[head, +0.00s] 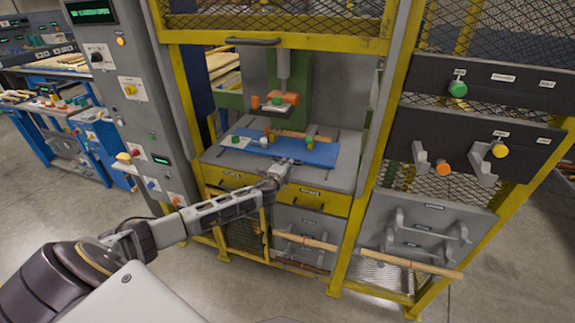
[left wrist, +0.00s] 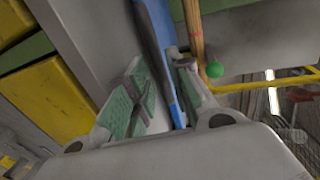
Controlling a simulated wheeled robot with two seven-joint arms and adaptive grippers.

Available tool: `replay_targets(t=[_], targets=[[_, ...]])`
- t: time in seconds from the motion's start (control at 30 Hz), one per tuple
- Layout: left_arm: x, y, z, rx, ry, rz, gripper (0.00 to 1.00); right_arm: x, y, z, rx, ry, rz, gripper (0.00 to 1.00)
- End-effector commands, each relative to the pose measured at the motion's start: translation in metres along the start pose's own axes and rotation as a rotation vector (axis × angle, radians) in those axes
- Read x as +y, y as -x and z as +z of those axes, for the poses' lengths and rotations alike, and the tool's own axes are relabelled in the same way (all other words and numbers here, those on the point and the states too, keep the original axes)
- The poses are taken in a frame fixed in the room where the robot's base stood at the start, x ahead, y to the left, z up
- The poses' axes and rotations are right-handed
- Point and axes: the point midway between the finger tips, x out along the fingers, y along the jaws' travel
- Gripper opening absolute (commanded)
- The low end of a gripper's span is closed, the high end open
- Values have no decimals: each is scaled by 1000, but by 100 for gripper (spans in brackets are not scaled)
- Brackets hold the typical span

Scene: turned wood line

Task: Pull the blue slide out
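The blue slide (head: 318,155) is a flat blue plate lying on the grey bed of the caged machine. Its front edge faces my left arm. My left gripper (head: 285,166) is at that front edge. In the left wrist view, the blue slide (left wrist: 158,30) runs as a narrow blue strip between the two fingers of my left gripper (left wrist: 163,80). The strip is close to the right finger, and a gap shows beside the green-padded left finger. The fingers look open around the edge. My right gripper is not in view.
A wooden rod (head: 300,135) and small coloured knobs sit over the slide. Yellow frame posts (head: 378,130) flank the opening. Below are yellow drawer fronts (head: 316,198) and wooden rods on brackets (head: 305,241). A grey control column (head: 130,85) stands left.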

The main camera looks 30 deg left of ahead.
Motion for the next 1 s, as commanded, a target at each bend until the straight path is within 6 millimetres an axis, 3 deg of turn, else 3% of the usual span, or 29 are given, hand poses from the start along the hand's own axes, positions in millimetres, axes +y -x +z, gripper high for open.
replay_targets(t=[0.3, 0.7, 0.87, 1.0], targets=[[0, -18, 0, 0, 1, 0, 21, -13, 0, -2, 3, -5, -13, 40], [0, -20, 0, 0, 0, 0, 21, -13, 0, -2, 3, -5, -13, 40], [0, -20, 0, 0, 0, 0, 2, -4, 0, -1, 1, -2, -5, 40], [0, -20, 0, 0, 0, 0, 0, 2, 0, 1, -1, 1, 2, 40]])
